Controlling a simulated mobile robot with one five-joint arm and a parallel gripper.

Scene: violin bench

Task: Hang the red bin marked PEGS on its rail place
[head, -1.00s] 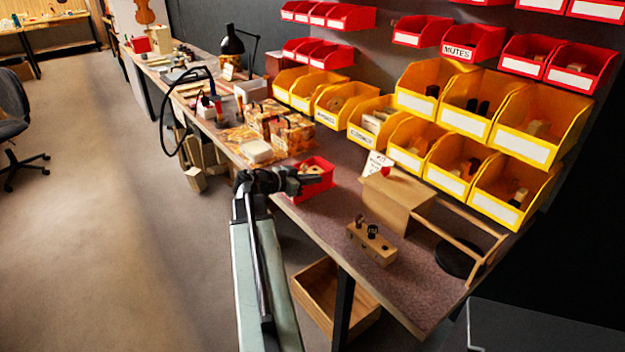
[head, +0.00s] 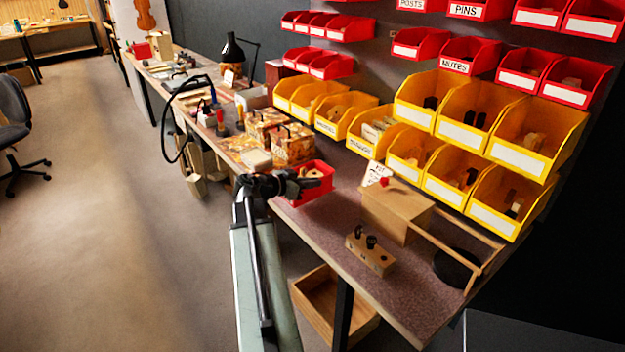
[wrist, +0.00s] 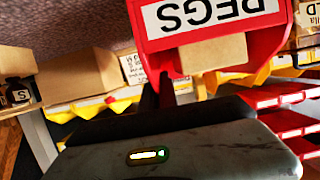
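The red bin marked PEGS (head: 318,192) is at the end of my arm, over the front edge of the bench, with light wooden pieces in it. In the wrist view the bin (wrist: 268,42) fills the upper middle, its white PEGS label upside down and a wooden block behind it. My gripper (head: 298,185) is shut on the bin; in the wrist view its dark fingers (wrist: 157,88) are at the bin's left rim. The exact contact is partly hidden. Red bins hang on wall rails, including ones marked MUTES (head: 470,58) and PINS (head: 480,10).
Yellow bins (head: 465,135) stand in rows below the red ones. On the bench are patterned boxes (head: 292,145), a wooden box (head: 395,212), a drilled block (head: 370,255) and a wooden frame (head: 440,235).

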